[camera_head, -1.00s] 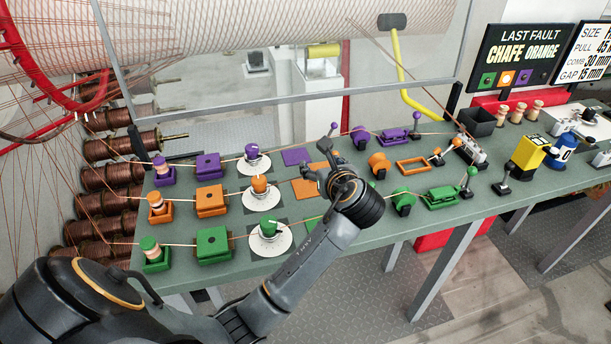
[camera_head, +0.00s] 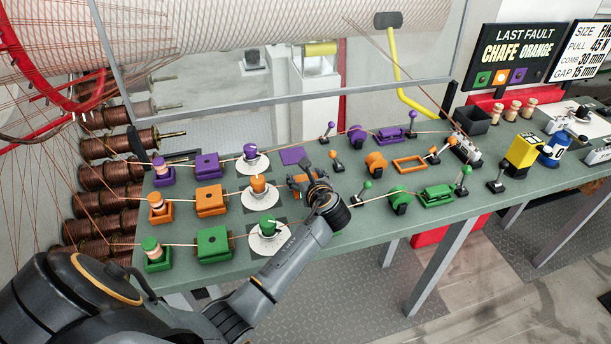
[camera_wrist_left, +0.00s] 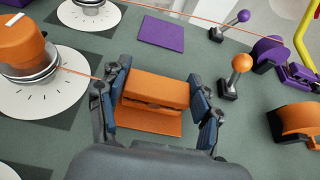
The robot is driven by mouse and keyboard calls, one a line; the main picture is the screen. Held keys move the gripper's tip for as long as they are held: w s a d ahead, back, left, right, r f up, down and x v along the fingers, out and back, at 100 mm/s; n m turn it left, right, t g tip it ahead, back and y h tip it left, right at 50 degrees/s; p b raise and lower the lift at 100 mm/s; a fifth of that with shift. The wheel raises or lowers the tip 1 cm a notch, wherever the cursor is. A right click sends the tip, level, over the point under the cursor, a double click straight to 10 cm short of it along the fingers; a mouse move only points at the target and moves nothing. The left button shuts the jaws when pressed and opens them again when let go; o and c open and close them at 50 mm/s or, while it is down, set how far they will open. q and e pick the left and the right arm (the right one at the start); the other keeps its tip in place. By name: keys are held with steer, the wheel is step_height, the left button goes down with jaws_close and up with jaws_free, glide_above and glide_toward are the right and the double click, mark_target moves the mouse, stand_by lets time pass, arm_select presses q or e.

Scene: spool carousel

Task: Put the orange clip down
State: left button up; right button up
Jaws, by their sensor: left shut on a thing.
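The orange clip (camera_wrist_left: 155,90) is a small block between the fingers of my left gripper (camera_wrist_left: 158,98) in the left wrist view. The gripper is shut on it. The clip is directly over an orange square pad (camera_wrist_left: 152,122), part of which shows below it; I cannot tell whether it touches the pad. In the head view my left gripper (camera_head: 308,184) is over the orange row, and its wrist hides most of the clip and pad. My right gripper is not in view.
The orange dial (camera_wrist_left: 25,50) stands left of the gripper, on a white disc. An orange-knobbed lever (camera_wrist_left: 238,70) and orange roller (camera_wrist_left: 298,122) stand to the right. A purple pad (camera_wrist_left: 160,33) lies beyond. A thin orange wire runs from the dial toward the gripper.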

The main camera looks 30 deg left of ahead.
arm_select(q)
steer(key=shift+f, duration=0.1)
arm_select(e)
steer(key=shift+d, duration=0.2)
arm_select(q)
steer(key=o, duration=1.2)
steer(key=shift+c, duration=0.2)
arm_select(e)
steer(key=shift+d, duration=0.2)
arm_select(q)
steer(key=b+v, duration=0.1)
steer(key=v, duration=1)
steer(key=shift+d, duration=0.1)
steer(key=shift+s+d+r, duration=0.25)
steer(key=shift+d+r, duration=0.05)
steer(key=shift+r, duration=0.1)
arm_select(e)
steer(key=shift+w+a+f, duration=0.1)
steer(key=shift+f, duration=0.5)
